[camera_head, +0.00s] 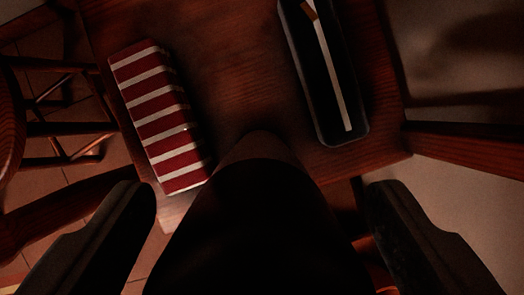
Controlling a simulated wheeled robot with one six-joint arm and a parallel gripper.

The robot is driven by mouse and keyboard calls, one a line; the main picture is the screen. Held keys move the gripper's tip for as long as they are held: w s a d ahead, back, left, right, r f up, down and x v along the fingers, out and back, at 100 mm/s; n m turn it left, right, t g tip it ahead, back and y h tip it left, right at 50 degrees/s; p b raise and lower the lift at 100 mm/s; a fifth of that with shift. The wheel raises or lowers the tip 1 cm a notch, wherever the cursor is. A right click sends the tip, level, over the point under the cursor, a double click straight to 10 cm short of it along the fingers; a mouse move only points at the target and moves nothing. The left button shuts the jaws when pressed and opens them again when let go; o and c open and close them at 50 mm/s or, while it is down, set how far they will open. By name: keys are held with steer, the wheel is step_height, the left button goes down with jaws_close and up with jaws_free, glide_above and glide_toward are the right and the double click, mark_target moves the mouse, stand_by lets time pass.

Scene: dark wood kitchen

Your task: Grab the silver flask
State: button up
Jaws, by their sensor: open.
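My gripper (262,205) is open, with one dark finger at the lower left and the other at the lower right. Between the fingers, a large dark shape (265,225) rises from the bottom edge and narrows to a rounded, brownish top over the table's front edge. It is too dark to tell whether this is the silver flask or something else. Neither finger visibly touches it. No clearly silver surface shows anywhere in the view.
The wooden table (225,60) holds a red box with white stripes (163,115) at left and a narrow dark tray (322,75) with a pale stick at right. A wooden stool (12,120) stands at far left. The tabletop between box and tray is clear.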

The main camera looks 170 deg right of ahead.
steer(key=shift+w+f, duration=0.15)
steer(key=shift+f, duration=0.2)
jaws_close()
